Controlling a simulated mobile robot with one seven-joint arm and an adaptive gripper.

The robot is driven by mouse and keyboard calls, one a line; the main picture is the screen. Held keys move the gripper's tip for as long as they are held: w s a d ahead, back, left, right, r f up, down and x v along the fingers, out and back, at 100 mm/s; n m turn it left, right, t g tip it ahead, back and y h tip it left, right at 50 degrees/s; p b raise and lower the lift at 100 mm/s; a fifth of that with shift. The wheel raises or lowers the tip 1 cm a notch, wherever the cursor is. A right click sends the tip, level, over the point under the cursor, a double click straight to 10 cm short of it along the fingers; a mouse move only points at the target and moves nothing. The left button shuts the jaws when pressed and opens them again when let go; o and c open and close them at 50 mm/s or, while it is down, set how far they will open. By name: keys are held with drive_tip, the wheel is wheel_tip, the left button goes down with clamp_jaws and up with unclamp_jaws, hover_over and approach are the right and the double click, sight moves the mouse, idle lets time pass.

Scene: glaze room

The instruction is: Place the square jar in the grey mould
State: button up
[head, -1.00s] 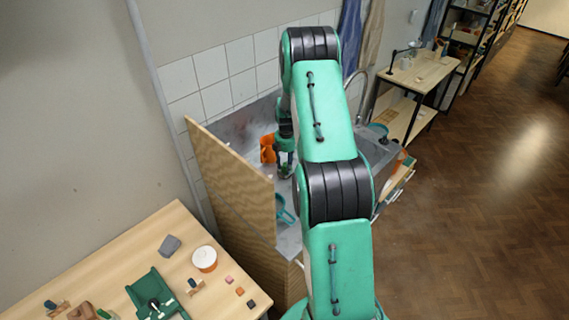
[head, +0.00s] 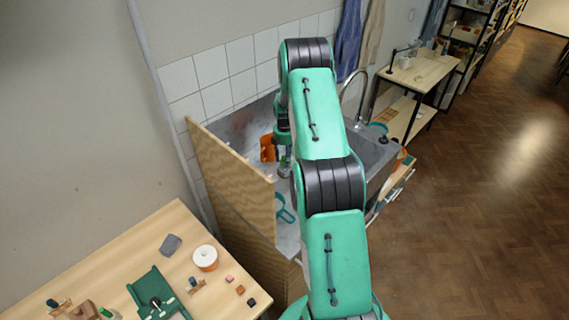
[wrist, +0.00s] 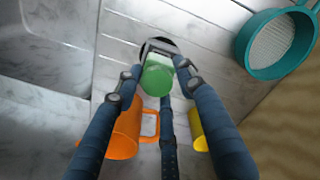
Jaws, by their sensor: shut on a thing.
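My gripper (wrist: 157,72) is shut on a green-topped thing, most likely the square jar (wrist: 158,79); its square shape is not clear from this angle. A dark-rimmed grey shape (wrist: 161,46) shows just beyond it, and I cannot tell whether that is part of the jar or the grey mould. In the head view my gripper (head: 284,158) is at the sink unit, beside an orange mug and partly hidden by my arm. I cannot make out the grey mould for certain in either view.
The orange mug (wrist: 122,138) and a yellow cup (wrist: 197,130) stand close to my fingers. A teal sieve (wrist: 277,44) lies to the right. A plywood panel (head: 232,185) edges the sink unit. A wooden table (head: 130,255) holds several small items.

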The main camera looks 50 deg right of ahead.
sight(284, 158)
drive_tip(key=shift+f+p, duration=0.3)
drive_tip(key=shift+f, duration=1.2)
drive_tip(key=shift+f, duration=0.1)
drive_tip(key=o, duration=1.3)
drive_tip(key=shift+r+b, duration=0.9)
drive_tip(key=shift+r, duration=5.2)
